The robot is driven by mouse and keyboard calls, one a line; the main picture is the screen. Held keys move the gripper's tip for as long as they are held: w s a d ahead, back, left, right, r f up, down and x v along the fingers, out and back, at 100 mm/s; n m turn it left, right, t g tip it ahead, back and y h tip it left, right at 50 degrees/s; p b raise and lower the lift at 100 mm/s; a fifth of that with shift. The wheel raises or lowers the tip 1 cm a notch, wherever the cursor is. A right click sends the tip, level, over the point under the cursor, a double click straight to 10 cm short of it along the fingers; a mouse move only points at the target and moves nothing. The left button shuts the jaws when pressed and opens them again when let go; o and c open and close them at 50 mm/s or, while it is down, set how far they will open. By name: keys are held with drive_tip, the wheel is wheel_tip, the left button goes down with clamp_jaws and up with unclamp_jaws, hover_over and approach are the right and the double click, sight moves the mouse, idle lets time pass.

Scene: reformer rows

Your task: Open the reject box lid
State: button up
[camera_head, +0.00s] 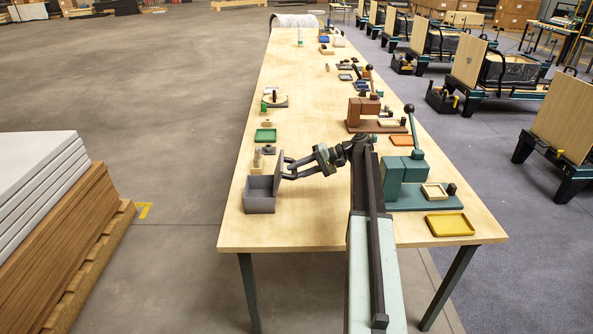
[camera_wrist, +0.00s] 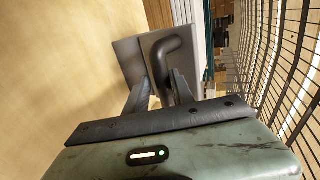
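The grey reject box (camera_head: 260,203) stands at the near left edge of the long wooden table. Its grey lid (camera_head: 279,170) stands raised, roughly upright, along the box's right side. In the wrist view the lid (camera_wrist: 130,58) is a grey panel with a dark curved handle (camera_wrist: 172,48). My gripper (camera_head: 287,168) reaches in from the right, its fingertips close to the lid. In the wrist view my gripper's fingers (camera_wrist: 162,88) are apart, with the handle's lower part between them, nearer the right finger. Contact is unclear.
A teal press (camera_head: 405,178) with a lever stands right of my arm, a yellow tray (camera_head: 449,224) in front of it. A green tray (camera_head: 265,135) and small parts lie behind the box. Stacked boards (camera_head: 45,215) stand on the floor at left.

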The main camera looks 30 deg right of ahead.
drive_tip(key=shift+o, duration=1.4)
drive_tip(key=shift+s+d+f, duration=0.15)
drive_tip(key=shift+d+f, duration=0.1)
drive_tip(key=shift+d, duration=0.15)
drive_tip(key=shift+a+r, duration=0.1)
drive_tip(key=shift+r, duration=0.1)
drive_tip(key=p+v, duration=0.3)
drive_tip(key=v, duration=0.4)
drive_tip(key=shift+d, duration=0.35)
drive_tip(key=shift+s, duration=0.1)
